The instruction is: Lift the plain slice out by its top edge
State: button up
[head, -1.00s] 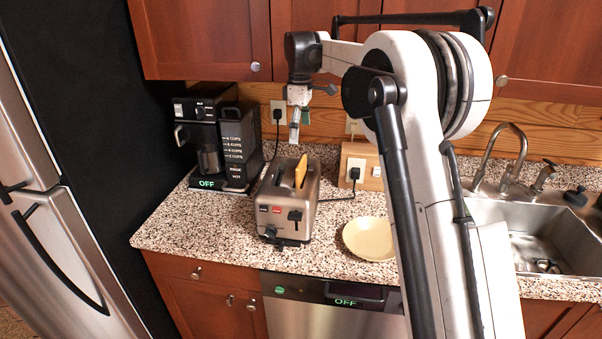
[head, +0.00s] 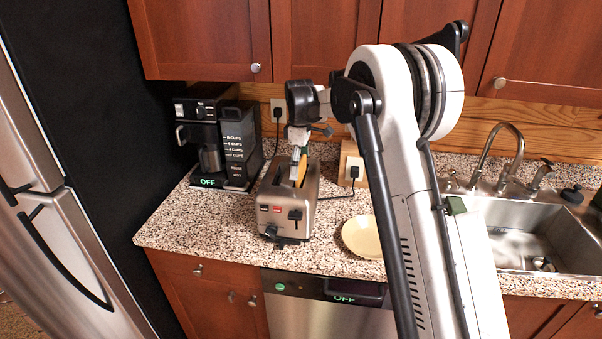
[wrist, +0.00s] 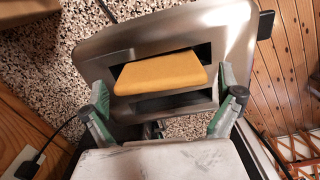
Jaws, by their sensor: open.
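The plain slice (wrist: 161,73) is golden-tan and stands in one slot of the silver toaster (head: 274,207), its top edge sticking out. In the head view the slice (head: 303,171) is partly hidden by my gripper. The other slot (wrist: 165,103) looks empty in the wrist view. My gripper (head: 298,163) is above the toaster, close to the slice. In the wrist view its green-padded fingers (wrist: 160,98) are spread wide, one toward each end of the slice, with nothing between them gripped.
A black coffee maker (head: 218,143) stands left of the toaster. A pale yellow plate (head: 361,237) lies to its right, partly behind my arm. A wall outlet (head: 353,172) with a plugged cord is behind. The sink (head: 535,245) is at right.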

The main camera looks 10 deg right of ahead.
jog(key=shift+f, duration=0.1)
jog(key=c, duration=0.9)
jog(key=shift+c, duration=0.2)
